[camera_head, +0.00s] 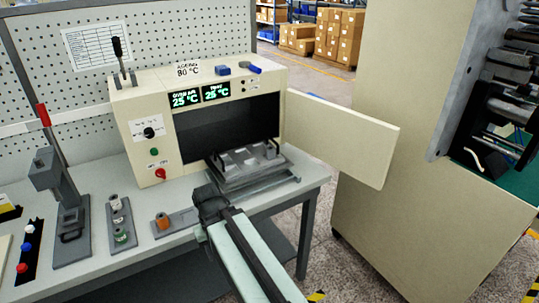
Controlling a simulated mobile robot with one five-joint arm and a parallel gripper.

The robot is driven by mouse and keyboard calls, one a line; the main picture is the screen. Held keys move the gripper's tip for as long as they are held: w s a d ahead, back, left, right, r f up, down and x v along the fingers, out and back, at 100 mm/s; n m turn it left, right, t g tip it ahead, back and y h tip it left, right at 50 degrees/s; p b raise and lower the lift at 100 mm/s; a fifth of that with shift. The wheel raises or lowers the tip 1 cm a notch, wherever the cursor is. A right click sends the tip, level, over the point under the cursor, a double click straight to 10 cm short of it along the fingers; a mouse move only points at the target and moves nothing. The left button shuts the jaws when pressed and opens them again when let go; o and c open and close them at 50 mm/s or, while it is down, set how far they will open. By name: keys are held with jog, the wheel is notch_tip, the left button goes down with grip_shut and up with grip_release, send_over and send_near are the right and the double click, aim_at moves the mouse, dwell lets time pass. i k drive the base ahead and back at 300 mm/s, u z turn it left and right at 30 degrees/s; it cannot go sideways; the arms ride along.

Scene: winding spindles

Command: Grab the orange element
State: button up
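My arm covers the right end of the grey plate.
A cream oven (145,105) stands behind, its door (340,135) swung open to the right. A grey tray (250,165) sticks out of it. Left are a holder with small spools (121,236) and a lever press (66,205). A large cream cabinet (400,220) stands right.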

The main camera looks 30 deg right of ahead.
aim_at(162, 218)
jog(key=u, duration=2.25)
jog(key=k, duration=0.5)
jog(key=u, duration=0.65)
